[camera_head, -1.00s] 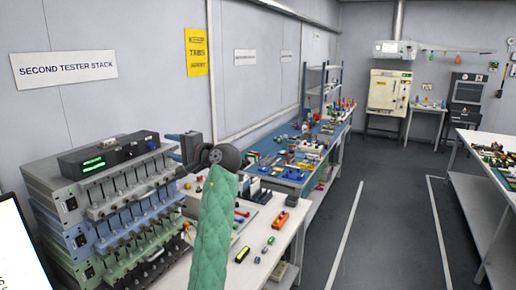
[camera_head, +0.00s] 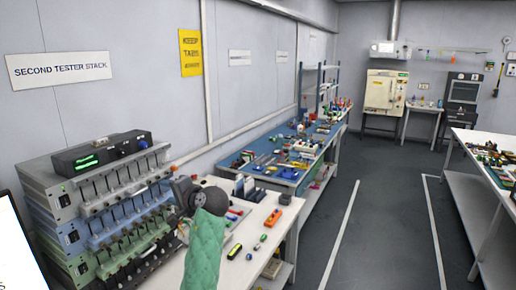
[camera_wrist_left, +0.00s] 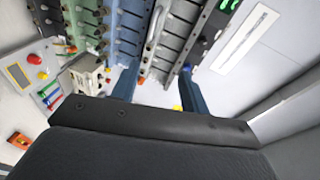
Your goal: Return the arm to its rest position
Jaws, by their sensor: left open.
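My left arm comes up from the bottom of the head view in a green quilted sleeve (camera_head: 205,255). Its dark round wrist (camera_head: 209,197) partly hides my left gripper (camera_head: 181,190), which is beside the right end of the tester stack (camera_head: 70,209). In the left wrist view the two blue fingers of the left gripper (camera_wrist_left: 156,82) are spread apart with nothing held between them. Behind them are the stack's grey, blue and green tiers (camera_wrist_left: 125,35), seen tilted. My right gripper is not in view.
A white table (camera_head: 262,215) right of the arm holds an orange item (camera_head: 273,217), a yellow-black item (camera_head: 234,251) and small parts. A blue bench (camera_head: 287,172) with clutter stands behind. Grey floor (camera_head: 385,215) is open between it and the right table (camera_head: 497,138).

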